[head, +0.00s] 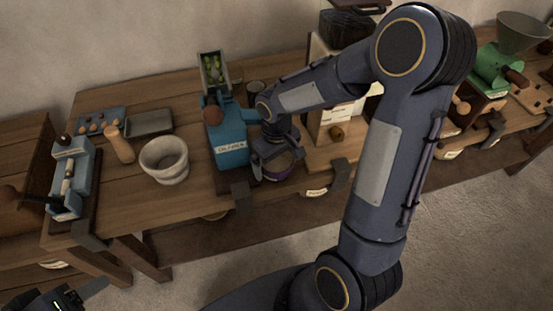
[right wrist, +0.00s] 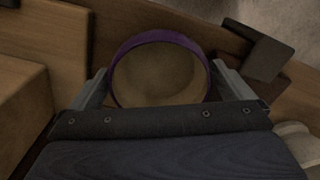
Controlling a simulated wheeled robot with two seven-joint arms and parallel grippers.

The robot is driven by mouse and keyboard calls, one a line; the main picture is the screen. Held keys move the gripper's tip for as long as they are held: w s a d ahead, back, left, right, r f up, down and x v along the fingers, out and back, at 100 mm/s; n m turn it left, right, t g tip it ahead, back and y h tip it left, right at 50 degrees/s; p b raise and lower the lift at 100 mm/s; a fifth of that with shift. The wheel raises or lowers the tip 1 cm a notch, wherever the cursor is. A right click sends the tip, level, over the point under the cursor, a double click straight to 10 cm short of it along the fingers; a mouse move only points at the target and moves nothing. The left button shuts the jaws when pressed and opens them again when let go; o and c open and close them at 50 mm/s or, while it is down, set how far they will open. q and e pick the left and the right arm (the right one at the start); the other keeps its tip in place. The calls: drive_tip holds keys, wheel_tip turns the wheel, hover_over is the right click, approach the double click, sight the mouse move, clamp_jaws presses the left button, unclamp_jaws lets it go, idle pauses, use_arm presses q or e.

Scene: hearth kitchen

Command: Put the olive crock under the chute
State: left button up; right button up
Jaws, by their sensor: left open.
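The crock (head: 278,168), with a purple outside and a tan inside, is at the front of the wooden bench, just right of a blue machine (head: 231,149) with green olives in its top tray. In the right wrist view the crock (right wrist: 160,42) is seen from above and looks empty. My right gripper (right wrist: 160,88) has one finger on each side of the crock, against its wall. In the head view my right arm partly covers the crock, and I cannot make out the chute. My left gripper (head: 83,297) is open and empty at the lower left, away from the bench top.
A pale stone bowl (head: 165,160), a grey tray (head: 149,122) and a wooden pestle (head: 119,145) are left of the machine. A blue-grey lever device (head: 72,178) stands at the far left. A green grinder (head: 492,73) is at the right. Dark brackets (right wrist: 264,57) project at the bench's front edge.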

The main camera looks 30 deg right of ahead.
sight(276, 167)
drive_tip(key=shift+r, duration=0.4)
wheel_tip(276, 167, up, 12)
drive_tip(key=p, duration=0.1)
drive_tip(key=shift+f, duration=0.2)
